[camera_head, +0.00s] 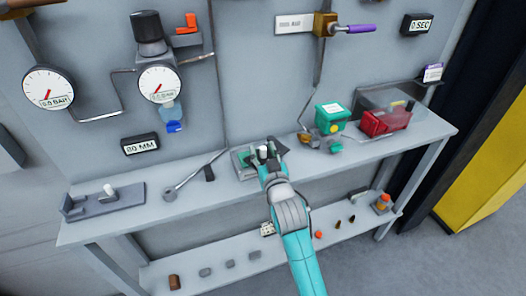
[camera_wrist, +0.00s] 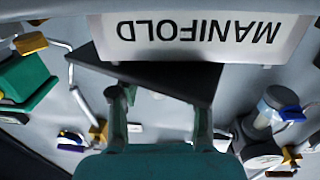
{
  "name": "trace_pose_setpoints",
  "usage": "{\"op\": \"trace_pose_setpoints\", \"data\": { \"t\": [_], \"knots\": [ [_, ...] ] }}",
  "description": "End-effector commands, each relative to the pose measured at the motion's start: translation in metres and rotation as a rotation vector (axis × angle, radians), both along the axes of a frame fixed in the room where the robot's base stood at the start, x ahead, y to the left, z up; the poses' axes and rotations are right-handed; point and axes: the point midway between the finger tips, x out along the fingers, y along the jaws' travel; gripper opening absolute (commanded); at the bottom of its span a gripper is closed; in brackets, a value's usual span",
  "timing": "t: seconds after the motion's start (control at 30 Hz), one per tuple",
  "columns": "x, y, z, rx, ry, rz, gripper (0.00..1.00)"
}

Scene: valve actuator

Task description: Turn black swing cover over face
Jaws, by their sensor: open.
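A flat black plate (camera_wrist: 160,80), which looks like the black swing cover, spans the upper middle of the wrist view just beyond my fingertips. My gripper (camera_wrist: 160,108) is open, its two fingers apart with the plate's edge across their tips. I cannot tell whether they touch it. In the head view my gripper (camera_head: 266,152) is over the workbench beside a small grey-green fixture (camera_head: 241,163). A white cylinder (camera_head: 264,152) shows near the fingertips. A dark piece there may be the cover or a finger. The face cannot be made out.
A green box (camera_head: 331,118) and a red box (camera_head: 385,121) stand to the right on the bench (camera_head: 225,190). A long-handled wrench (camera_head: 193,176) lies left. Gauges (camera_head: 160,84) and pipes are on the back panel. A MANIFOLD sign (camera_wrist: 200,30) appears upside down in the wrist view.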

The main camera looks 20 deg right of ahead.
Motion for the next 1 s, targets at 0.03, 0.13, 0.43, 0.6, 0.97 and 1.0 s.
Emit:
{"op": "trace_pose_setpoints", "data": {
  "t": [0.03, 0.13, 0.43, 0.6, 0.97, 1.0],
  "knots": [
    [-0.001, 0.000, 0.000, 0.000, 0.000, 0.000, 0.47],
    [-0.007, 0.000, -0.001, 0.000, 0.001, 0.000, 0.47],
    [-0.057, 0.001, -0.001, 0.000, 0.001, 0.001, 0.47],
    [-0.088, 0.002, -0.001, 0.000, 0.002, 0.001, 0.47],
    [-0.119, 0.003, 0.000, 0.000, 0.000, 0.001, 0.47],
    [-0.120, 0.003, 0.000, 0.000, 0.000, 0.001, 0.47]
  ]
}}
